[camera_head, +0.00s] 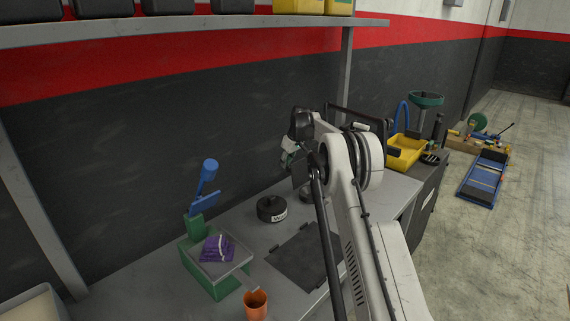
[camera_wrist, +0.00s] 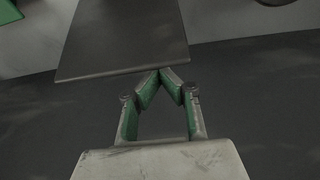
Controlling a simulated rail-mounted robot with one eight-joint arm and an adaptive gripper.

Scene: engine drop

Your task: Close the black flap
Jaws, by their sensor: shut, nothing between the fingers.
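My gripper (camera_head: 289,157) is over the rear of the grey workbench, close to the dark wall. In the wrist view my gripper (camera_wrist: 160,73) is shut, its green-lined fingers meeting at the tips with nothing between them. A flat dark panel (camera_wrist: 122,40), which looks like the black flap, is just beyond the fingertips. Its edge runs close to them; I cannot tell whether they touch. In the head view a dark flat panel (camera_head: 302,257) lies on the bench in front of my arm, partly hidden by it. I cannot tell whether both views show the same panel.
A black round can (camera_head: 271,209) stands on the workbench (camera_head: 160,270). A green box (camera_head: 214,278) with a purple cloth (camera_head: 217,248) and an orange cup (camera_head: 256,304) are at the left front. A yellow tray (camera_head: 404,153) is at the right. A shelf (camera_head: 200,28) hangs above.

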